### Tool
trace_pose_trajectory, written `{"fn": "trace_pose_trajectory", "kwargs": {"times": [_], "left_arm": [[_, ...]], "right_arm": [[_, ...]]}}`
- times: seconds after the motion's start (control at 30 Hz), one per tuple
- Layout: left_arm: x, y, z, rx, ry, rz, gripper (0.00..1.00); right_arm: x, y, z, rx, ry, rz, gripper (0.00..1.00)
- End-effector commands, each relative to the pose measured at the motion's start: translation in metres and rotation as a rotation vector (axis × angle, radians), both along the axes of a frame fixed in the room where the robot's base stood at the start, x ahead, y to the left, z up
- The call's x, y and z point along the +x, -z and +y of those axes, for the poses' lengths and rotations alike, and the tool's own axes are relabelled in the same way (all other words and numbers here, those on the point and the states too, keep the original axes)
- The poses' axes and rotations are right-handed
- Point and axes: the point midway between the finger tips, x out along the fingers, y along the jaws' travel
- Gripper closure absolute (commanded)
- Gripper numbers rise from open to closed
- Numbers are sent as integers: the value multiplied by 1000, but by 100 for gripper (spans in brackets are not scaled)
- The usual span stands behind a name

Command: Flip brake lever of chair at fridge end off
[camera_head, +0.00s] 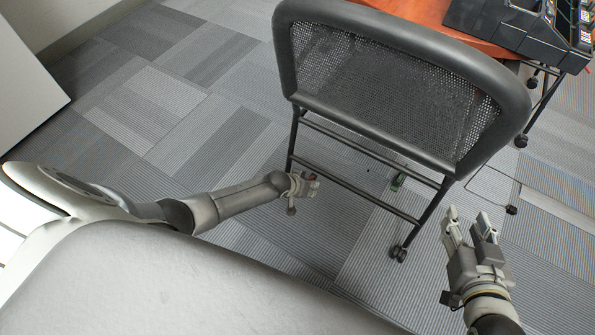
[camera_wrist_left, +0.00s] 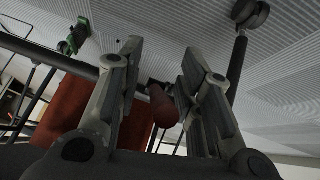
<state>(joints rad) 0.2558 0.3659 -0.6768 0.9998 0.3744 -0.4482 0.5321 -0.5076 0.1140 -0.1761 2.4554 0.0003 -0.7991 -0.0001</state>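A black chair (camera_head: 400,95) with a mesh back stands in the middle of the head view on thin legs with casters. My left gripper (camera_head: 306,187) is low beside its left leg, with a small red part showing at the fingertips. In the left wrist view, my left gripper (camera_wrist_left: 160,58) is open. A red brake lever (camera_wrist_left: 160,106) shows between its spread fingers; whether they touch it is unclear. A green lever (camera_head: 397,182) is at another caster and also shows in the left wrist view (camera_wrist_left: 74,38). My right gripper (camera_head: 468,226) is open and empty, right of the chair.
A reddish-brown table (camera_head: 430,14) with a black tray (camera_head: 520,25) on it is behind the chair. A white cabinet-like body (camera_head: 25,80) stands at the far left. Grey carpet (camera_head: 150,110) is clear left of the chair. A caster (camera_wrist_left: 250,14) is close to the left gripper.

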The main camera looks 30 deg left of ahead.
Motion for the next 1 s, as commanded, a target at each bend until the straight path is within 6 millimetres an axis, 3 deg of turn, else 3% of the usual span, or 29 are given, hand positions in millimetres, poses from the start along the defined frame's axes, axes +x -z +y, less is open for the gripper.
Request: {"fn": "trace_pose_trajectory", "kwargs": {"times": [1.0], "left_arm": [[-57,-86,15,3,-2,-1,66]], "right_arm": [[0,0,0,0,0,1,60]]}}
